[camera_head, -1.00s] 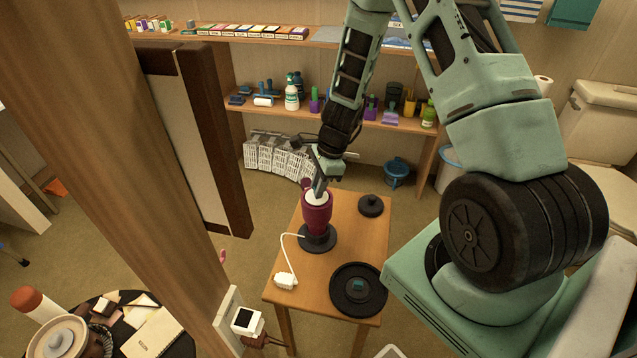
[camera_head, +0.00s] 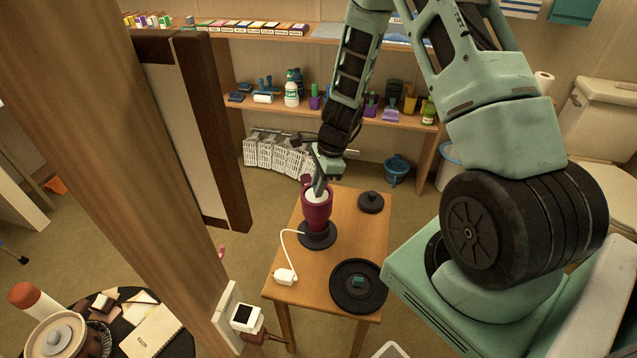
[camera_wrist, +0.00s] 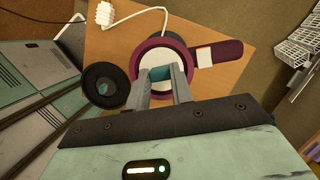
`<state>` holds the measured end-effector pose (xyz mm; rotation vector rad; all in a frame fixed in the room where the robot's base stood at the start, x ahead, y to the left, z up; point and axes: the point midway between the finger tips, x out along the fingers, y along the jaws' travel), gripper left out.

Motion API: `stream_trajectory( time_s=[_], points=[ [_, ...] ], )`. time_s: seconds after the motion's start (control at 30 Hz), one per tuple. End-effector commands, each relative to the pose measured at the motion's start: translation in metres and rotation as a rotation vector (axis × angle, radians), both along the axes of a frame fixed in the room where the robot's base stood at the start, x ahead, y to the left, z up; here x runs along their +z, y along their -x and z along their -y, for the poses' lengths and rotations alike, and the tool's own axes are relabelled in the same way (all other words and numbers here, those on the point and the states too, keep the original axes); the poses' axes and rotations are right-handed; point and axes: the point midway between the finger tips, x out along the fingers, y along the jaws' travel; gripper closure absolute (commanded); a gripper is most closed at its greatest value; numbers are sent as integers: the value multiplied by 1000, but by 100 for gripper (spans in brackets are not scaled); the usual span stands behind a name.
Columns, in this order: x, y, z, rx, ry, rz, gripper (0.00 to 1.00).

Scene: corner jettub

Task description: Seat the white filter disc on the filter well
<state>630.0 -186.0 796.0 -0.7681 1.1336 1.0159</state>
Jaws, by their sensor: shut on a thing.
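The white filter disc (camera_head: 316,196) is at the open top of a maroon vessel (camera_head: 316,215), which stands upright on a round black base (camera_head: 317,236) on the small wooden table. My gripper (camera_head: 319,190) points down at the vessel's mouth. In the wrist view, its two fingers (camera_wrist: 161,82) are shut on a teal block (camera_wrist: 161,73) over the white disc, inside the maroon rim (camera_wrist: 137,60). The block seems to be the disc's grip. I cannot tell whether the disc rests fully on the well or hovers slightly, as the fingers hide part of it.
A wooden post (camera_head: 130,180) stands left. Shelves (camera_head: 330,115) line the back.

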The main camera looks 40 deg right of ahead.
Motion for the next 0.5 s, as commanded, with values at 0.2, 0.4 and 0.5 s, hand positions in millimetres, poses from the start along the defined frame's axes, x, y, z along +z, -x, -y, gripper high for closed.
stream_trajectory(
  time_s=[0.2,0.4,0.5],
  points=[
    [-3,0,0,0,0,0,99],
    [-4,0,0,0,0,0,99],
    [-4,0,0,0,0,0,99]
  ],
)
